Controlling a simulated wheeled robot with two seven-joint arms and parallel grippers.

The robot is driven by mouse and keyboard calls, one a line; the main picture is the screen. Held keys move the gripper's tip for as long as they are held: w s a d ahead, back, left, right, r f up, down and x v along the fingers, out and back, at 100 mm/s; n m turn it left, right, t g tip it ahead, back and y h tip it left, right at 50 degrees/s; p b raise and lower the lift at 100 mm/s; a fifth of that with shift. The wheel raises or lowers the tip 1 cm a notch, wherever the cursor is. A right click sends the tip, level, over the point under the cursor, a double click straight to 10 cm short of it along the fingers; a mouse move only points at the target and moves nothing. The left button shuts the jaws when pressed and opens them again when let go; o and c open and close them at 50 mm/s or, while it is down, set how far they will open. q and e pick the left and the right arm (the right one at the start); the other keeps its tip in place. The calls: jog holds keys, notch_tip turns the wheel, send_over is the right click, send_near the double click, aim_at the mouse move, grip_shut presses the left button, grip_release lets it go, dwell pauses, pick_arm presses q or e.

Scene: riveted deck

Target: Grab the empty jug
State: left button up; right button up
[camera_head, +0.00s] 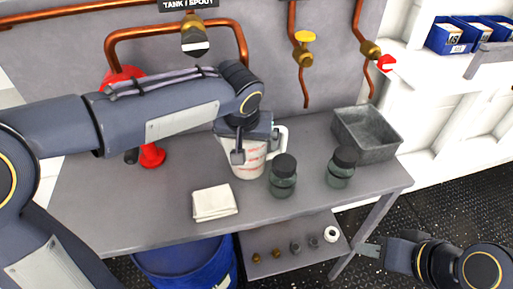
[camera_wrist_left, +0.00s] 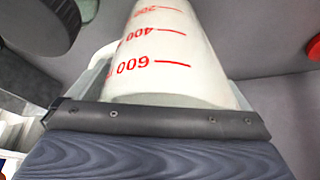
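The white jug (camera_head: 249,160) with red measuring marks and a handle on its right stands on the grey workbench (camera_head: 170,215). Its marked wall fills the middle of the left wrist view (camera_wrist_left: 165,55). My left gripper (camera_head: 254,148) points down over the jug's top, one finger in front of its near wall and the other near the handle side. Its fingers are apart, but whether they press on the jug I cannot tell. The jug's rim and inside are largely hidden. My right gripper (camera_head: 368,250) is at lower right, off the bench, empty with its fingers apart.
Two dark-lidded jars (camera_head: 283,177) (camera_head: 340,168) stand right of the jug. A folded white cloth (camera_head: 214,203) lies in front. A grey metal bin (camera_head: 368,134) is at back right. A blue drum (camera_head: 185,266) stands below. Copper pipes and a spout (camera_head: 194,38) are on the wall.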

pick_arm(q)
jog(key=c, duration=1)
jog(key=shift+r, duration=0.15)
